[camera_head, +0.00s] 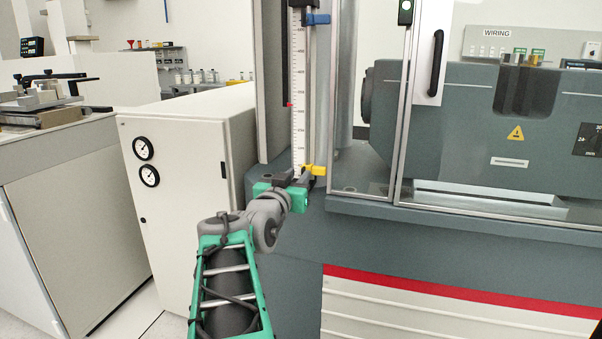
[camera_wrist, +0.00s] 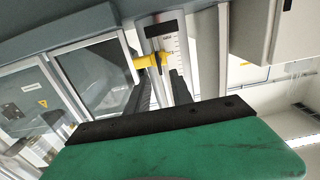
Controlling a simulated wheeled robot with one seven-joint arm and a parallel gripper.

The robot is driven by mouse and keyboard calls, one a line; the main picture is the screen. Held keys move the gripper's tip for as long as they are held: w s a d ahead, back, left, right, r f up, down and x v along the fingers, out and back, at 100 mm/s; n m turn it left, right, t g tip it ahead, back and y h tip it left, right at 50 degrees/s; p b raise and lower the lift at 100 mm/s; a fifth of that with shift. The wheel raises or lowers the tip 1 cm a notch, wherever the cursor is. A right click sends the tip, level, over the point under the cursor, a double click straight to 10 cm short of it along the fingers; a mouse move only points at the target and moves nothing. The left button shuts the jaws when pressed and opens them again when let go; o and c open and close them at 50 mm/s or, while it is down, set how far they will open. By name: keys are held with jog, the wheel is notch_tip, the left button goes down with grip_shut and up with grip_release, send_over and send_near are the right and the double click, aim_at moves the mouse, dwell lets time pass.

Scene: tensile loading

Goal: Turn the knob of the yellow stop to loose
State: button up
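The yellow stop (camera_head: 316,170) sits low on the white ruled scale (camera_head: 298,100) in the head view. The yellow stop also shows in the wrist view (camera_wrist: 150,60), just beyond the fingertips. Its knob cannot be clearly told apart from its body, nor can its setting be read. My gripper (camera_head: 297,179) is close below the stop, on its left side in the head view. In the wrist view, the two dark fingers of my gripper (camera_wrist: 160,82) are apart with an empty gap between them. I cannot tell whether a fingertip touches the stop.
A blue stop (camera_head: 317,18) sits high on the same scale. A framed clear guard (camera_head: 400,110) stands right of the scale before the grey machine (camera_head: 470,130). A pale cabinet with two gauges (camera_head: 185,190) stands at the left, close to my arm.

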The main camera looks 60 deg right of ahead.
aim_at(302, 171)
jog(key=d, duration=0.4)
jog(key=shift+w, duration=0.3)
jog(key=shift+a, duration=0.1)
grip_shut()
